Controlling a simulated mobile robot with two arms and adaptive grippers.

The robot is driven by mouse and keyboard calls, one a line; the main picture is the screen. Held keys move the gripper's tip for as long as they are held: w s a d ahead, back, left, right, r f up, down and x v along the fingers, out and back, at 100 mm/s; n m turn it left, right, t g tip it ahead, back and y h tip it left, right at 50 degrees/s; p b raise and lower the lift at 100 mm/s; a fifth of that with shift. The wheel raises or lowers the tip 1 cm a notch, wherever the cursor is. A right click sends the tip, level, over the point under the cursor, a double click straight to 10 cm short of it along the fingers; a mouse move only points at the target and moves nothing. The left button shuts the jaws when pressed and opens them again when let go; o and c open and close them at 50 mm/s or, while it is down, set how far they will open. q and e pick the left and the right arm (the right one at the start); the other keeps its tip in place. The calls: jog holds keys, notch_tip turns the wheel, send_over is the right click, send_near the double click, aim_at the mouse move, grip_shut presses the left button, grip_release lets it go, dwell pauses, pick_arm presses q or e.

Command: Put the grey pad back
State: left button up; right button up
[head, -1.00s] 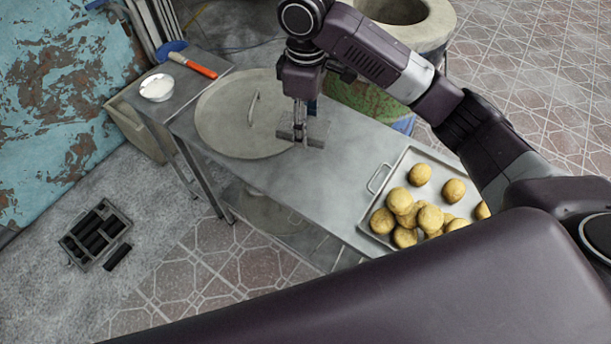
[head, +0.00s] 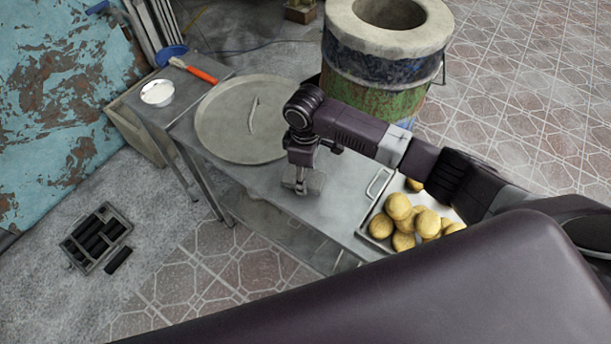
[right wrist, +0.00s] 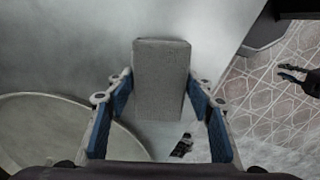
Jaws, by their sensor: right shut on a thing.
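The grey pad (right wrist: 160,80) is a plain rectangular block. My right gripper (right wrist: 161,98) is shut on it, with a blue-lined finger on either side. In the head view my right gripper (head: 301,188) points down over the metal table (head: 268,184), between the round lid and the tray. The pad (head: 316,184) shows only partly there; I cannot tell if it touches the table. A small dark shape at the right edge of the right wrist view looks like my left gripper (right wrist: 293,76), too small to read.
A round lid (head: 225,125) with a handle lies left of the gripper. A tray (head: 378,188) of potato-like lumps stands to the right. A white bowl (head: 157,93) and an orange-handled tool (head: 197,71) are at the far left end. The barrel oven (head: 375,75) stands behind.

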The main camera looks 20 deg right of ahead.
jog(key=shift+f, duration=0.6)
jog(key=o, duration=1.1)
jog(key=shift+f, duration=0.15)
notch_tip(320, 180, up, 12)
jog(key=b, duration=0.1)
jog(key=shift+r, duration=0.2)
